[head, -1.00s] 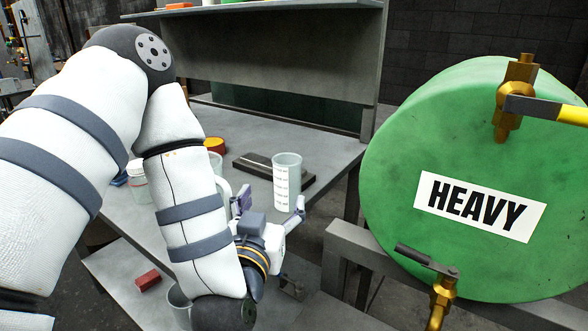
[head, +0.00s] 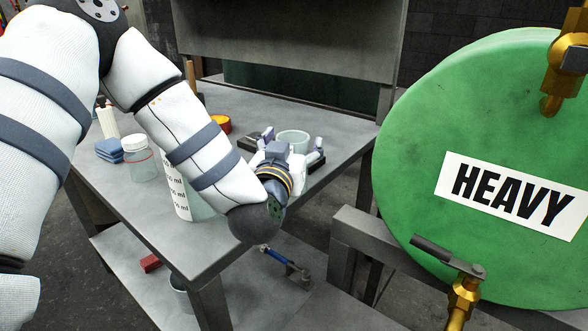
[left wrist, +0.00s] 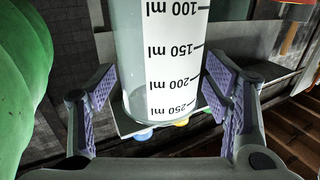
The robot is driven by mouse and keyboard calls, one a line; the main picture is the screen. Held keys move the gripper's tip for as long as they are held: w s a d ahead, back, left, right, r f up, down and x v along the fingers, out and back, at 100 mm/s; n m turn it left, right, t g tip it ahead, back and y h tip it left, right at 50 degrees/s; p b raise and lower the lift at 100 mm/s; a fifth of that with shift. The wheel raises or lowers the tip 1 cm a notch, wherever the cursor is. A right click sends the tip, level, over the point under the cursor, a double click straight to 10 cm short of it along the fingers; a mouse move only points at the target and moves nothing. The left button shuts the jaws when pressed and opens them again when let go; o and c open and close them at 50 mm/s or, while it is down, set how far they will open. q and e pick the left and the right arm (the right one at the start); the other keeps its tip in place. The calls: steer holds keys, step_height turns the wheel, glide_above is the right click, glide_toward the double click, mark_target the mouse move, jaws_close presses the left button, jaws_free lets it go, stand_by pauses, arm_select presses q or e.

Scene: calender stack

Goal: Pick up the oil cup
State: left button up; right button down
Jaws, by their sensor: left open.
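The oil cup, a clear measuring cup (head: 293,138) with a white scale, stands upright near the table's right end in the head view. My left gripper (head: 293,146) is in front of it, with one finger to each side. In the left wrist view the cup (left wrist: 130,65) fills the middle, its ml marks upside down, between the two open purple-padded fingers (left wrist: 160,100). Gaps show between pads and cup, so I see no grip. The gripper hides the cup's lower part in the head view. My right gripper is not in view.
A larger clear measuring jug (head: 180,198) stands partly behind my left forearm. A red-ringed jar (head: 141,165), blue pads (head: 110,150) and an orange tin (head: 221,124) are also on the table (head: 150,225). A big green drum (head: 470,130) stands close on the right.

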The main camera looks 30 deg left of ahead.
arm_select(q)
steer(key=c, duration=1.3)
steer(key=shift+o, duration=0.2)
